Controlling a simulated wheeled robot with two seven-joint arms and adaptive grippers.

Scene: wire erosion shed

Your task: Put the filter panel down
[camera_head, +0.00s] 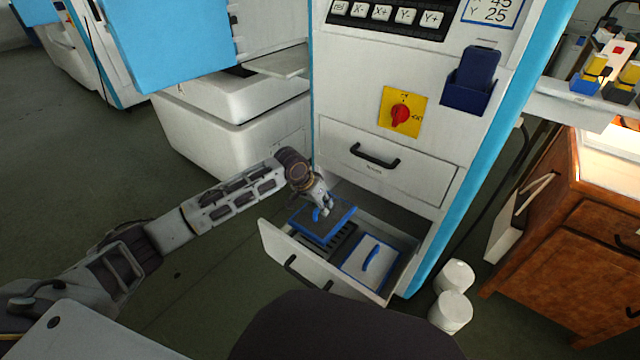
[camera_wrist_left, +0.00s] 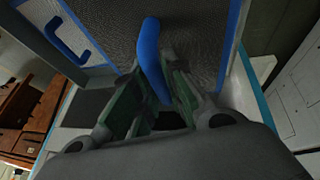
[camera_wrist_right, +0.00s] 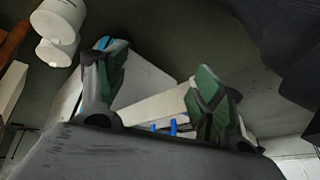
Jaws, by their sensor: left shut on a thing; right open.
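The filter panel (camera_head: 340,220) is a dark mesh sheet with a blue rim and a blue handle. My left gripper (camera_head: 323,207) is shut on that handle, which stands between its fingers in the left wrist view (camera_wrist_left: 155,75). The panel is level or nearly so, over the left part of the open drawer (camera_head: 275,244). A slotted dark rack (camera_head: 340,246) shows beneath its front edge. I cannot tell whether panel and rack touch. My right gripper (camera_wrist_right: 155,85) is open and empty in the right wrist view, and out of the head view.
A second, pale panel (camera_head: 358,262) with a blue rim and handle lies in the drawer's right part. A closed drawer (camera_head: 400,170) is above. White rolls (camera_head: 452,308) stand on the floor at right, near a wooden cabinet (camera_head: 590,250).

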